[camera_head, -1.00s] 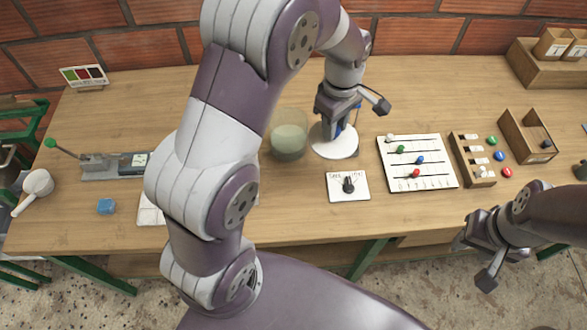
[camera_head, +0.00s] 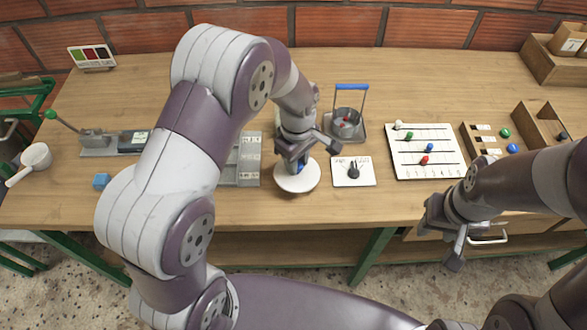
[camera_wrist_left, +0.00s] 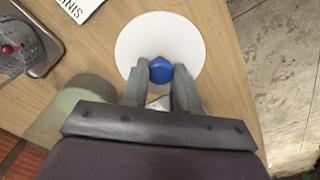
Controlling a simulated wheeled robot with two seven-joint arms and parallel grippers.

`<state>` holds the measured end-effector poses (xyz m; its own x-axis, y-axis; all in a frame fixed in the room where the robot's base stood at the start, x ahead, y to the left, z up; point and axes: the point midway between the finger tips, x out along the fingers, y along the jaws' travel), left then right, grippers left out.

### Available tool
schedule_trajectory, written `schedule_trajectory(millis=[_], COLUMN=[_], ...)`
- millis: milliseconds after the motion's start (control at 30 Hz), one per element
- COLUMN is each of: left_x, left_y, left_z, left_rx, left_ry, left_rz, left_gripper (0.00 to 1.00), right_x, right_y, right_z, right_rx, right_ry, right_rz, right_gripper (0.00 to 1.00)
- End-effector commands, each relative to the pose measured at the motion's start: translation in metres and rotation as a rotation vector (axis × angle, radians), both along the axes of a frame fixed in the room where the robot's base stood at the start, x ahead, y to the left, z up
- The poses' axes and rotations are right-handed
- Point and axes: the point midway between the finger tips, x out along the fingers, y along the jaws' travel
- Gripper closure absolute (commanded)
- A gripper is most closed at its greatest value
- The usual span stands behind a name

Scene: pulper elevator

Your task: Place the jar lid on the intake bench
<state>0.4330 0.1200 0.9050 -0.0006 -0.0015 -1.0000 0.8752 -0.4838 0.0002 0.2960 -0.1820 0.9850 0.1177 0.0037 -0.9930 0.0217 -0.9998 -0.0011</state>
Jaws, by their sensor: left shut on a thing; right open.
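The jar lid is a white disc (camera_head: 300,184) with a blue knob, near the front edge of the wooden bench (camera_head: 330,210). My left gripper (camera_head: 298,162) points down over it, shut on the knob. The left wrist view shows both fingers (camera_wrist_left: 160,78) on either side of the blue knob (camera_wrist_left: 160,69), with the white disc (camera_wrist_left: 160,35) beyond. I cannot tell whether the disc touches the bench. The greenish jar (camera_wrist_left: 72,98) stands beside the gripper in the wrist view; my left arm mostly hides it in the head view. My right gripper (camera_head: 446,238) is open and empty before the bench front.
A dial card (camera_head: 352,172) lies just right of the lid. A metal basket with a blue handle (camera_head: 350,122) stands behind it. A slider board (camera_head: 427,150) is further right. A grey device (camera_head: 237,165) is left of the lid. Bare bench lies in front.

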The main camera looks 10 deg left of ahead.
Motion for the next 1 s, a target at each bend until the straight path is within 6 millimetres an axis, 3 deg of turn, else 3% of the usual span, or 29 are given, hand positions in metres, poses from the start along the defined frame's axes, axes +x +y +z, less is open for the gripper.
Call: schedule_trajectory(millis=[167, 333, 667, 700, 767, 1000], left_x=[0.001, 0.001, 0.001, 0.001, 0.001, 0.001], left_y=[0.007, 0.006, 0.006, 0.006, 0.006, 0.006], left_z=[-0.015, -0.044, -0.049, -0.048, -0.048, -0.047], left_rx=[0.001, 0.0, 0.0, 0.0, 0.0, 0.0], left_ry=[0.003, 0.001, 0.001, 0.0, 0.0, 0.0], left_rz=[-0.001, -0.001, 0.0, 0.0, 0.0, 0.0], left_gripper=[1.0, 1.0, 1.0, 0.6, 0.44, 0.44], right_x=[0.0, 0.0, 0.0, 0.0, 0.0, 0.0], right_y=[0.0, 0.0, 0.0, 0.0, 0.0, 0.0], right_z=[0.002, 0.004, 0.001, 0.002, 0.002, 0.002], right_rx=[0.0, 0.0, 0.0, 0.0, 0.0, 0.0], right_ry=[0.0, 0.0, 0.0, 0.0, 0.0, 0.0], right_rz=[0.0, 0.0, 0.0, 0.0, 0.0, 0.0], right_gripper=[0.57, 0.57, 0.57, 0.57, 0.57, 0.57])
